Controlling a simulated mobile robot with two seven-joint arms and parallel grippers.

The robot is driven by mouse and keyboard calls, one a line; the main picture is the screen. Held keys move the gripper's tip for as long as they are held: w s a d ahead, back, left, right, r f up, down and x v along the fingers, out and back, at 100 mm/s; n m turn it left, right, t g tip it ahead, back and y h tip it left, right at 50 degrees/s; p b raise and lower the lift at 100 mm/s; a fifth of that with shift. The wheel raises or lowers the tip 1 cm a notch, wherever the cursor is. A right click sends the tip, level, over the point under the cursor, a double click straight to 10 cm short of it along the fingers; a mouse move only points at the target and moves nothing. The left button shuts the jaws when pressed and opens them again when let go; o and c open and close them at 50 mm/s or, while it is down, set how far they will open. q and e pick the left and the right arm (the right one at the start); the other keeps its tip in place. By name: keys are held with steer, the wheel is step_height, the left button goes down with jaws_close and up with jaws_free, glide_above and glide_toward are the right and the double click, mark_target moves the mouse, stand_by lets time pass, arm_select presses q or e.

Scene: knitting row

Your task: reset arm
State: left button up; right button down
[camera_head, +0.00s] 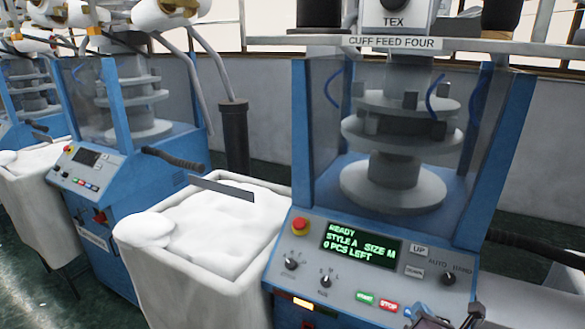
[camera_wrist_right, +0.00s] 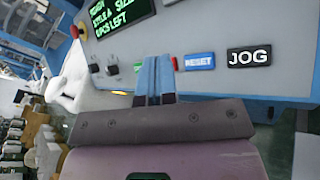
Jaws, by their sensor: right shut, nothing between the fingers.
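My right gripper (camera_wrist_right: 154,82) is shut and empty in the wrist view. Its two fingers lie side by side in front of the grey control panel (camera_wrist_right: 110,75), over the row of buttons. A blue RESET button (camera_wrist_right: 200,61) is just right of the fingers, with a black JOG button (camera_wrist_right: 249,57) further right. Whether the fingertips touch the panel cannot be told. In the head view, part of the dark right gripper (camera_head: 440,320) shows at the bottom edge, below the panel's lower right. My left gripper is not in view.
The near blue machine's display (camera_head: 360,245) reads READY, STYLE A, SIZE M, 0 PCS LEFT. A red emergency knob (camera_head: 299,224), green START (camera_head: 365,298) and red STOP (camera_head: 389,306) sit on its panel. A bin of white pieces (camera_head: 170,275) stands left, beside another blue machine (camera_head: 110,195).

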steer(key=s+a+f+m+g+b, duration=0.1)
steer(key=s+a+f+m+g, duration=0.1)
steer(key=s+f+m, duration=0.6)
steer(key=s+a+f+m+g+y+b, duration=0.1)
steer(key=s+f+m, duration=0.7)
steer(key=m, duration=1.2)
steer(key=s+a+g+b, duration=0.1)
steer(key=s, duration=0.1)
steer(key=shift+s+f, duration=0.3)
steer(key=shift+s, duration=0.05)
